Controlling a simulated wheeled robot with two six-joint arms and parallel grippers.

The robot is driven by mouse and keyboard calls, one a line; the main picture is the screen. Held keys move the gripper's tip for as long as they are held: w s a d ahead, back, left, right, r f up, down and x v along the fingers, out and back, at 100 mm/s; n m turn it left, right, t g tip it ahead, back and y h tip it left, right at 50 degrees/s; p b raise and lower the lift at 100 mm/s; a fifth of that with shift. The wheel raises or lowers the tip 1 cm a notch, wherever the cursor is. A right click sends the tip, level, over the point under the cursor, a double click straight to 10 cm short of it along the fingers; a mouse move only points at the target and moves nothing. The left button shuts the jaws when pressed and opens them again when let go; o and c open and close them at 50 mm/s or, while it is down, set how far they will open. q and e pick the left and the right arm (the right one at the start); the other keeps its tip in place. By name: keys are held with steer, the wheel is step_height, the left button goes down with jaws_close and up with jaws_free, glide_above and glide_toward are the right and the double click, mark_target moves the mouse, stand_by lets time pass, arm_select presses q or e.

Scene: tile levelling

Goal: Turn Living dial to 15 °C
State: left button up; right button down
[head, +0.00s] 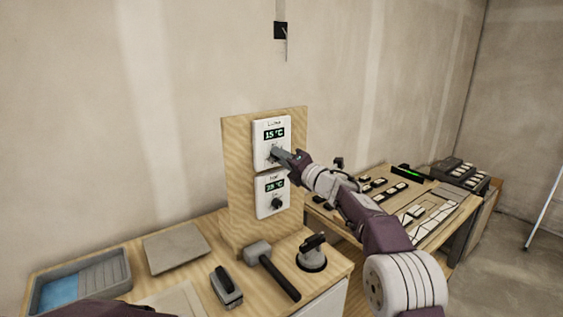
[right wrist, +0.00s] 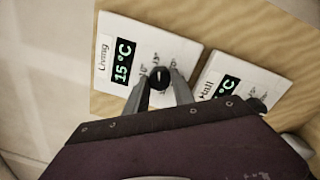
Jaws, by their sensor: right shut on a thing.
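The Living thermostat (head: 272,134) is the upper white panel on an upright wooden board, and its green display reads 15 °C. It also shows in the right wrist view (right wrist: 145,48), labelled Living and reading 15 °C. Its black dial (right wrist: 160,76) sits between the fingers of my right gripper (right wrist: 160,88), which is shut on it. In the head view my right gripper (head: 282,156) reaches the panel from the right and hides most of the dial. A dark purple part of mine shows at the lower left edge, but the left gripper's fingers are not visible.
The Hall thermostat (head: 272,196) with its black knob is just below. On the bench stand a mallet (head: 270,270), a suction cup (head: 312,254), a grey tile (head: 176,248) and a tray with a blue part (head: 112,268). Another table (head: 435,190) with small parts is at the right.

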steer(key=shift+a+f+n, duration=0.1)
steer(key=shift+f+n, duration=0.25)
steer(key=shift+n, duration=0.55)
steer(key=c, duration=1.2)
jaws_free()
steer(key=shift+s, duration=0.1)
steer(key=shift+o, duration=0.6)
steer(key=shift+r, duration=0.2)
steer(key=shift+b, duration=0.3)
steer(key=b+v, duration=0.4)
steer(key=v, duration=0.5)
